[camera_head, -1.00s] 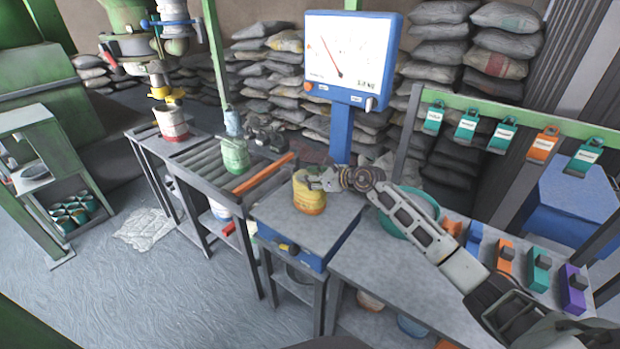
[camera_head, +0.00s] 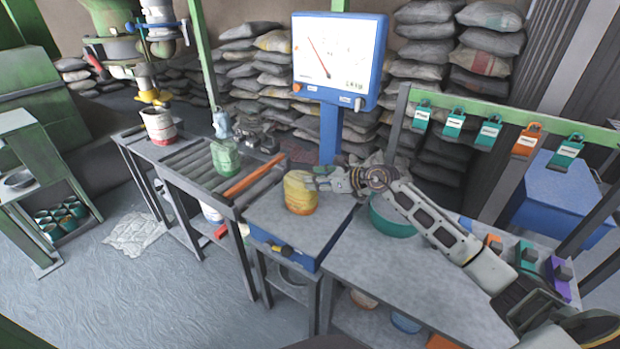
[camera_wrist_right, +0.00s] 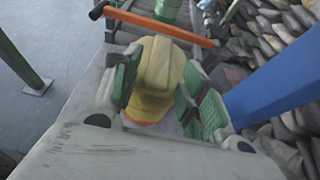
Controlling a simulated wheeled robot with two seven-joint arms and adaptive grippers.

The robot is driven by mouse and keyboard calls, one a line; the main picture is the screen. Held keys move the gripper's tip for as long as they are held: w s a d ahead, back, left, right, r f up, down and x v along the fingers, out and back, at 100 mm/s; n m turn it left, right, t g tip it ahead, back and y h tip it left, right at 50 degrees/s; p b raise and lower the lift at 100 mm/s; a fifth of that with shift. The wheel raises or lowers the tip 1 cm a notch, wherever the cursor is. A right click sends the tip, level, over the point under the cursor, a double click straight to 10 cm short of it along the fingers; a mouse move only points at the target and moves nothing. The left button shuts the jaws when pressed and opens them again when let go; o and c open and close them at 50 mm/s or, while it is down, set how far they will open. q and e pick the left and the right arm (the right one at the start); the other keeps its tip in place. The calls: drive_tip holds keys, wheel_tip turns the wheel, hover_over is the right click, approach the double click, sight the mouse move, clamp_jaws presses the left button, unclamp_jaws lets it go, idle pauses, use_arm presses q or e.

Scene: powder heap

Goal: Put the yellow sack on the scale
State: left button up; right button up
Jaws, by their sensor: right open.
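The yellow sack (camera_head: 300,193), with an orange lower band, stands upright on the grey top plate (camera_head: 281,238) of the blue scale. The scale's dial (camera_head: 338,58) rises behind on a blue post, its red needle slanting. My right gripper (camera_head: 314,180) is at the sack's right side, coming from the right. In the right wrist view the sack (camera_wrist_right: 158,80) is between the two green-padded fingers, with the jaws open; whether a pad touches it I cannot tell. My left gripper is not in view.
A roller conveyor (camera_head: 190,175) with a green sack (camera_head: 225,157) and an orange bar (camera_head: 254,176) lies left of the scale. A teal bowl (camera_head: 393,219) sits on the grey table (camera_head: 410,275) to the right. Grey sacks are stacked behind.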

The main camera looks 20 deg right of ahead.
drive_tip(key=shift+v, duration=2.55)
